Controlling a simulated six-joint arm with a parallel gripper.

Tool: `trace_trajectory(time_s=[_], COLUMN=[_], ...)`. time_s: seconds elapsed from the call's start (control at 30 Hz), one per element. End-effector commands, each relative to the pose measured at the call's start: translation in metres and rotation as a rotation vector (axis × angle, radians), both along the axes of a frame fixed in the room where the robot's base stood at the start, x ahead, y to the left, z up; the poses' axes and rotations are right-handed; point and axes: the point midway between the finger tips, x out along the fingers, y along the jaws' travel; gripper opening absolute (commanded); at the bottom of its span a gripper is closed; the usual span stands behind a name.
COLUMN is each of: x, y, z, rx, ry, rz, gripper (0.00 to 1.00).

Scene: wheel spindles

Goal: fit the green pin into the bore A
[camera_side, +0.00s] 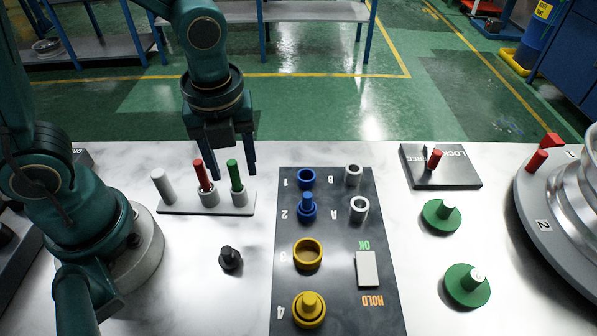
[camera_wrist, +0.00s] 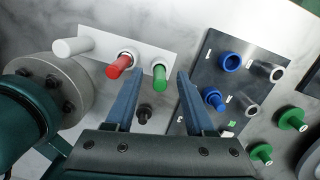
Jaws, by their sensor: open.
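The green pin (camera_side: 236,176) stands upright in the right-hand holder of a small pale rack (camera_side: 185,209). In the wrist view the green pin (camera_wrist: 160,77) shows between the fingertips. My gripper (camera_side: 224,170) is open and empty, its fingers pointing down at the rack, close to the red and green pins. I cannot tell its exact height above the green pin. Bore A (camera_side: 359,209) is a grey ring beside the letter A on the dark board (camera_side: 335,270). It looks empty and also shows in the wrist view (camera_wrist: 245,106).
A red pin (camera_side: 200,172) and a whitish pin (camera_side: 162,186) stand left of the green one. A black knob (camera_side: 230,258) sits in front. The board also bears grey ring B (camera_side: 353,174), blue and yellow fittings. Green discs (camera_side: 467,285) lie right.

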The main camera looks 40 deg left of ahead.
Motion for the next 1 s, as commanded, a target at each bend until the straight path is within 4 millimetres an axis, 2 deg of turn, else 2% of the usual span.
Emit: trace_trajectory(time_s=[0.13, 0.17, 0.2, 0.27, 0.3, 1.0], x=[0.0000, 0.0000, 0.0000, 0.0000, 0.0000, 0.0001], y=[0.0001, 0.0001, 0.0001, 0.0001, 0.0001, 0.0001], z=[0.0001, 0.0001, 0.0002, 0.0003, 0.0003, 0.0004], rx=[0.000, 0.000, 0.000, 0.000, 0.000, 0.000], ry=[0.000, 0.000, 0.000, 0.000, 0.000, 0.000], rz=[0.001, 0.001, 0.001, 0.001, 0.001, 0.001], gripper=[0.54, 0.47, 0.31, 0.08, 0.00, 0.00])
